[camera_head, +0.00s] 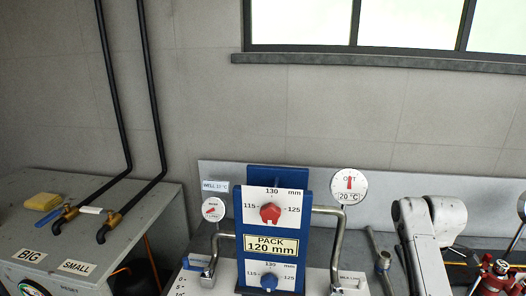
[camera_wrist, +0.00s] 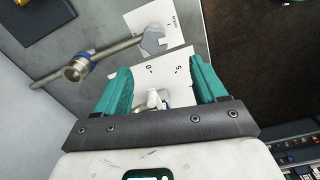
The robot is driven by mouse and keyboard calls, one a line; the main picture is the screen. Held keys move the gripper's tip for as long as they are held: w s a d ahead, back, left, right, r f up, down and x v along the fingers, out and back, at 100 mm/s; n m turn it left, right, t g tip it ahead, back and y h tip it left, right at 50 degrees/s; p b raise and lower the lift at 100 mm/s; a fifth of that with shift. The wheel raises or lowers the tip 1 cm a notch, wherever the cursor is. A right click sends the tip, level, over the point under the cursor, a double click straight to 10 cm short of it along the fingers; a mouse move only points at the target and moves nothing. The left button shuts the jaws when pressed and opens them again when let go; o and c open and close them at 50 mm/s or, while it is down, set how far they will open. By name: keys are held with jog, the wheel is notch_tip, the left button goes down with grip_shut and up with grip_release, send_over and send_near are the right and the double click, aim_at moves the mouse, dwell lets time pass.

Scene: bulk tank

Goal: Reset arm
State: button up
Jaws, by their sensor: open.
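My gripper (camera_wrist: 160,82) shows in the wrist view with its two teal fingers spread wide apart. Between and beyond them are a white scale plate (camera_wrist: 177,75) with figures and a small white fitting (camera_wrist: 155,99); nothing is clearly gripped. In the camera_head view, my white arm (camera_head: 424,240) is bent at the right, beside the blue panel, and its gripper end cannot be made out.
The blue panel (camera_head: 307,186) carries a red knob (camera_head: 270,213) and a blue knob (camera_head: 269,281). A bent metal pipe (camera_head: 338,240) stands between it and my arm. Red equipment (camera_head: 495,278) is at far right. Brass taps (camera_head: 110,222) sit on the grey cabinet (camera_head: 150,200) at left.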

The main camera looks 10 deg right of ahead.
jog(key=s+a+f+m, duration=0.1)
jog(key=s+a+f, duration=0.1)
jog(key=f, duration=0.1)
jog(key=s+a+f+m, duration=0.1)
jog(key=s+a+f, duration=0.1)
jog(key=f, duration=0.1)
jog(key=s+a+f+m+b, duration=0.1)
jog(key=s+a+f, duration=0.1)
jog(key=f, duration=0.1)
jog(key=shift+s+a+f, duration=0.1)
jog(key=shift+a+f, duration=0.05)
jog(key=shift+f, duration=0.05)
jog(key=s+a+f+m+b, duration=0.1)
jog(key=s+a+f+m, duration=0.1)
jog(key=s, duration=0.7)
jog(key=s+a+f+m+b, duration=0.1)
jog(key=s+a+f+m, duration=0.2)
jog(key=s, duration=0.5)
jog(key=s+a+f+m+t, duration=0.1)
jog(key=s+a+f+m, duration=0.2)
jog(key=s, duration=0.6)
jog(key=shift+s+a+m+b, duration=0.35)
jog(key=shift+a+m+b, duration=0.05)
jog(key=shift+a+m, duration=0.65)
jog(key=shift+s+a+r, duration=0.1)
jog(key=shift+s, duration=0.35)
